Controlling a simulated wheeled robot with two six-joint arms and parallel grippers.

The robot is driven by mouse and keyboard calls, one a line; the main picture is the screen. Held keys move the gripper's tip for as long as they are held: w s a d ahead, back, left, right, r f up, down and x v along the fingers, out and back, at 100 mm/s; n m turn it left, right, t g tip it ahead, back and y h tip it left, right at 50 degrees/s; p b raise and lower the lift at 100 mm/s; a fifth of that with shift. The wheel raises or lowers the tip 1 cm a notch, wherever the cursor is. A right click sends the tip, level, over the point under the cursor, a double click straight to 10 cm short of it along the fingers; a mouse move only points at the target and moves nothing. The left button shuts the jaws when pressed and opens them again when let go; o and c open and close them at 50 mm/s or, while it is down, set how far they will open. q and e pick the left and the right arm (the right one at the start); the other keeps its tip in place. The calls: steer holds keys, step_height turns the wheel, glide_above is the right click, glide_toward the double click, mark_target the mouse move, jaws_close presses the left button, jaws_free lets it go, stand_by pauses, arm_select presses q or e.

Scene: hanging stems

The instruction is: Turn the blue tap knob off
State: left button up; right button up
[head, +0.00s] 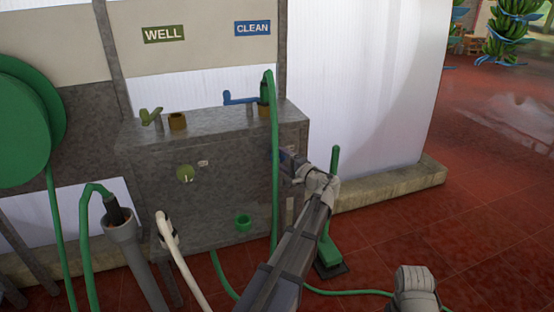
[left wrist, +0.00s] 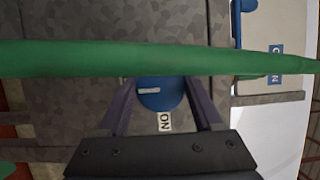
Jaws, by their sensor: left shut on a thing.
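The blue tap knob (left wrist: 163,99) is on the front of the grey metal cabinet (head: 225,155). It has a white mark on its face, and an ON label (left wrist: 165,122) sits beside it. My left gripper (left wrist: 160,88) has its two fingers on opposite sides of the knob, shut on it. In the head view my left gripper (head: 280,157) reaches the cabinet's right front and hides most of the knob. My right gripper's jaws are not in view; a grey part of my arm shows at the lower right.
A green hose (head: 274,125) hangs in front of the cabinet by the knob and crosses the left wrist view (left wrist: 90,59). A yellow-green knob (head: 185,173) is further left under the WELL sign (head: 163,34). A green stand (head: 330,250) is right of my arm.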

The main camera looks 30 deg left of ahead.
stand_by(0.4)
arm_select(q)
steer(key=o, duration=1.3)
steer(key=shift+o, duration=0.2)
steer(key=shift+d, duration=0.1)
steer(key=v, duration=0.7)
steer(key=shift+d, duration=0.25)
steer(key=shift+s, duration=0.1)
steer(key=x, duration=0.7)
steer(key=shift+a, duration=0.4)
